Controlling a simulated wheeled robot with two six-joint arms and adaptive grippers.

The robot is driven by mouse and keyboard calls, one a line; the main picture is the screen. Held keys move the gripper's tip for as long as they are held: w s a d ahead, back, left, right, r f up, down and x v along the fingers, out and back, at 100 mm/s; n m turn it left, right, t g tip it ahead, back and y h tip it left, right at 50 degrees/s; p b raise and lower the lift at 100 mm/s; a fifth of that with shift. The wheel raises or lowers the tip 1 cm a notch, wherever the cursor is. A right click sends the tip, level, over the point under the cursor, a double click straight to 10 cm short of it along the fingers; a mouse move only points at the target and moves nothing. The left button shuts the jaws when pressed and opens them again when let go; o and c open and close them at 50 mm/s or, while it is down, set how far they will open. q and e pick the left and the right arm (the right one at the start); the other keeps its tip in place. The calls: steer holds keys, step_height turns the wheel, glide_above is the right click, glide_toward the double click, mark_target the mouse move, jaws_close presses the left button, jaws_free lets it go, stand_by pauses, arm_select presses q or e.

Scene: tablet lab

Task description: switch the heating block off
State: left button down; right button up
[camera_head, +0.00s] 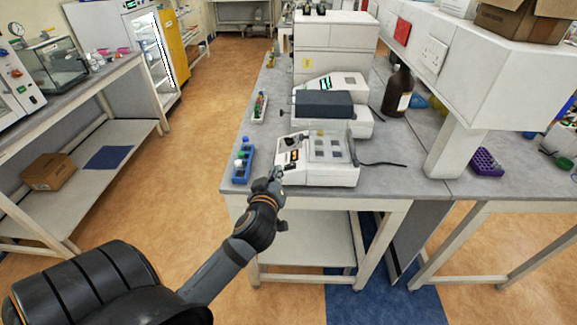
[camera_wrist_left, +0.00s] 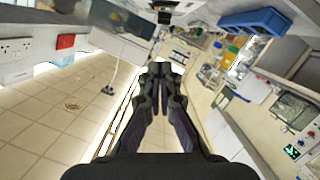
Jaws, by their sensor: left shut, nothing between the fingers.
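The heating block (camera_head: 326,174) is a low white bench device near the front edge of the bench, with square wells on top and a dark control panel (camera_head: 292,157) at its left side. My left gripper (camera_head: 277,176) is at the bench's front edge, close to the left front corner of the block. Its fingers (camera_wrist_left: 162,72) are closed with nothing between them in the left wrist view. I cannot tell whether they touch the block. The switch and its position are too small to make out. My right gripper is not in view.
A blue tube rack (camera_head: 243,163) stands left of the block, with another rack (camera_head: 259,107) behind it. A white device with a dark lid (camera_head: 324,104) stands behind the block. A brown bottle (camera_head: 397,92) and purple rack (camera_head: 486,162) are to the right.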

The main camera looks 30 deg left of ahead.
arm_select(q)
steer(key=shift+w, duration=0.1)
steer(key=p, duration=0.3)
glide_above(289, 172)
steer(key=s+a, duration=0.1)
steer(key=a, duration=0.1)
steer(key=shift+s+d+f, duration=0.1)
steer(key=shift+d+f, duration=0.1)
steer(key=shift+f, duration=0.7)
steer(key=f, duration=0.2)
steer(key=shift+w+d+f, duration=0.3)
steer(key=shift+w+d, duration=0.1)
steer(key=shift+w+d+f, duration=0.1)
steer(key=shift+d+f, duration=0.25)
steer(key=shift+f, duration=0.35)
